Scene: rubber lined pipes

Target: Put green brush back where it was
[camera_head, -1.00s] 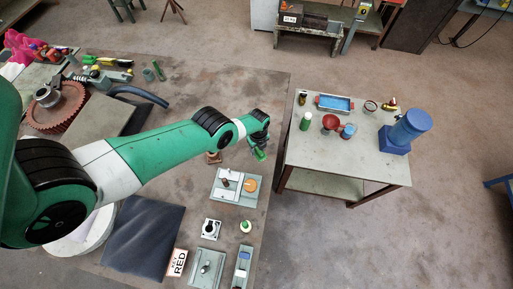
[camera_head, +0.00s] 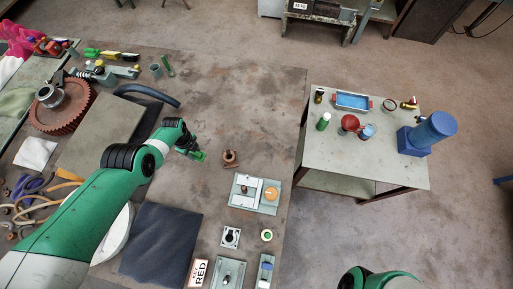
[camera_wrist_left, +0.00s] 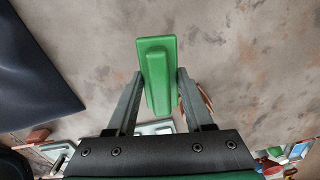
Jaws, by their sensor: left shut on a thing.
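The green brush (camera_wrist_left: 157,62) is between the fingers of my left gripper (camera_wrist_left: 157,85) in the left wrist view. It shows as a green block with a raised ridge. In the head view, my left gripper (camera_head: 192,151) is shut on the brush (camera_head: 200,156) above the brown work table (camera_head: 235,105). The gripper is left of a small copper-coloured part (camera_head: 230,157). The height of the brush above the table is hard to tell. Part of my right arm shows at the bottom right of the head view, but its gripper is out of view.
A dark mat (camera_head: 160,243), a fixture with an orange disc (camera_head: 255,194) and small fixtures lie toward the front. A red gear (camera_head: 60,112) and tools (camera_head: 105,68) are at the left. A grey side table (camera_head: 375,160) stands right. The table's back middle is clear.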

